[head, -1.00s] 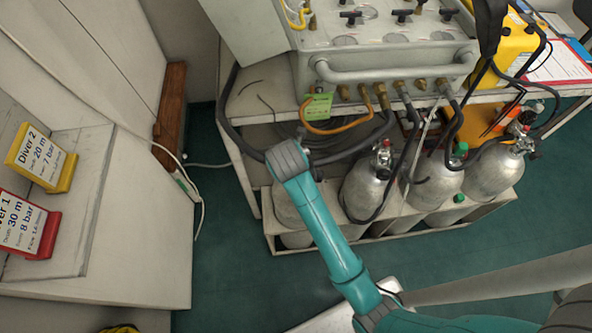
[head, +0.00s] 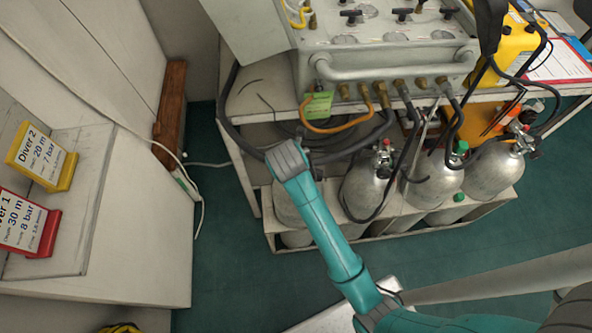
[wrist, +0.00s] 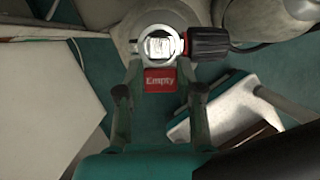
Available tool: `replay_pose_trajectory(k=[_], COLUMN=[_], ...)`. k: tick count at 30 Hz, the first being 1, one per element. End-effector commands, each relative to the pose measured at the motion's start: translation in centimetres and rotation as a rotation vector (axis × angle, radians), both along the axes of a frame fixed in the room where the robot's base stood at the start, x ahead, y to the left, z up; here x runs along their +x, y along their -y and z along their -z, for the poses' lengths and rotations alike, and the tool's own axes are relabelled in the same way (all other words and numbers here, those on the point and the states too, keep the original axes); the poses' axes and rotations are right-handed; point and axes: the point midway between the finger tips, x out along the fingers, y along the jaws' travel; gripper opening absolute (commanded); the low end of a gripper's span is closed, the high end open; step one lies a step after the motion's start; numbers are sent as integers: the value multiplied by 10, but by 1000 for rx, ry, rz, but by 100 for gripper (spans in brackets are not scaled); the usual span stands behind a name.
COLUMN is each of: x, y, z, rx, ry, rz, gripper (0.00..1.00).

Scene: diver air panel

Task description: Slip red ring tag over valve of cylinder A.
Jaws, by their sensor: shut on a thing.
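The red tag (wrist: 160,81), printed "Empty", sits between the fingertips of my gripper (wrist: 159,73) in the wrist view. My gripper is shut on it. Just beyond the tag is a bright metal valve (wrist: 159,47) with a pale round rim about it, and a black handwheel (wrist: 208,43) with a red band sticks out to its right. The valve tops a grey cylinder (wrist: 150,15). The tag's ring looks level with the valve, but I cannot tell if it is around it or above it. In the head view my arm hides the gripper and tag; no cylinder letter is readable.
Other grey cylinders (head: 362,192) stand to the right in a low white rack (head: 385,228), with black hoses around them. The air panel (head: 390,70) and its shelf overhang them. A white cabinet (head: 95,230) stands left; green floor (head: 225,240) between is clear.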

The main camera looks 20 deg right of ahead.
Motion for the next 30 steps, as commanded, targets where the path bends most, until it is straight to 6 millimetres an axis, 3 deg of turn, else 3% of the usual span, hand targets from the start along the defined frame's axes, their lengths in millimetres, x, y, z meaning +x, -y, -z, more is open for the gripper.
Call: replay_pose_trajectory(k=[7,8,11,22,30], x=[0,0,0,-1,-11], y=[0,0,0,-1,-10], z=[3,3,3,0,-35], rx=[0,0,0,0,1], ry=[0,0,0,0,3], rz=[0,0,0,0,-2], gripper=[8,41,66,66,66])
